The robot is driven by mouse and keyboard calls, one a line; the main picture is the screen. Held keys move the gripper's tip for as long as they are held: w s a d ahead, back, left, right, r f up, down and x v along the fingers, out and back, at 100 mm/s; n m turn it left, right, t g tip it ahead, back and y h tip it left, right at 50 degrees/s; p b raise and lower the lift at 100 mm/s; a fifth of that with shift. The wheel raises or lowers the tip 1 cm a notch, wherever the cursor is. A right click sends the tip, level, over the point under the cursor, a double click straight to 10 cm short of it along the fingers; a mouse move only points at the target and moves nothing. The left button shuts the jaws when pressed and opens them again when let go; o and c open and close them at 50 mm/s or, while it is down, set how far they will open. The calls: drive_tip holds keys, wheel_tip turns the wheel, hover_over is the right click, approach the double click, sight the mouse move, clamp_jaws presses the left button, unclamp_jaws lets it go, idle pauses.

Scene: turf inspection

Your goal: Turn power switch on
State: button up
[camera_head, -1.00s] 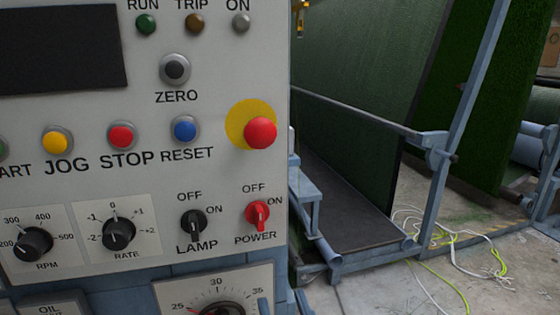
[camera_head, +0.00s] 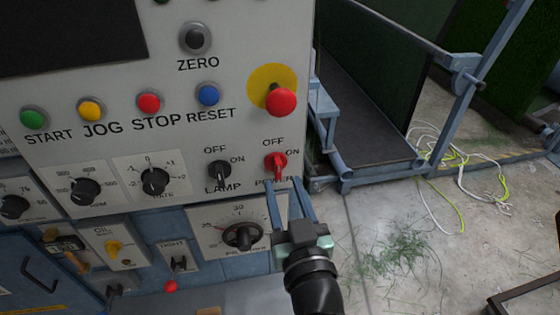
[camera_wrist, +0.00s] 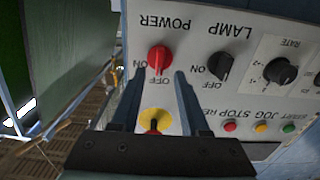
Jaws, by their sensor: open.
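The red POWER switch (camera_head: 277,162) is a rotary knob low on the right side of the pale control panel, with OFF above it and ON to its right. Its handle stands about upright, toward OFF. My gripper (camera_head: 284,185) is just in front of and slightly below it, fingers apart and empty, partly covering the POWER label. In the wrist view the panel is upside down; the red POWER switch (camera_wrist: 158,60) lies just beyond and between the fingertips of my gripper (camera_wrist: 159,73). I cannot tell whether they touch it.
The black LAMP knob (camera_head: 219,171) is close on the left. The red emergency button (camera_head: 281,102) on its yellow disc sticks out above. A dial knob (camera_head: 242,236) is below left. Right of the panel are a blue metal frame (camera_head: 458,95) and loose cables (camera_head: 470,165) on the floor.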

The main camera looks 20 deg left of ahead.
sight(279, 171)
drive_tip(key=shift+p+x, duration=0.7)
drive_tip(key=shift+x, duration=1.6)
clamp_jaws()
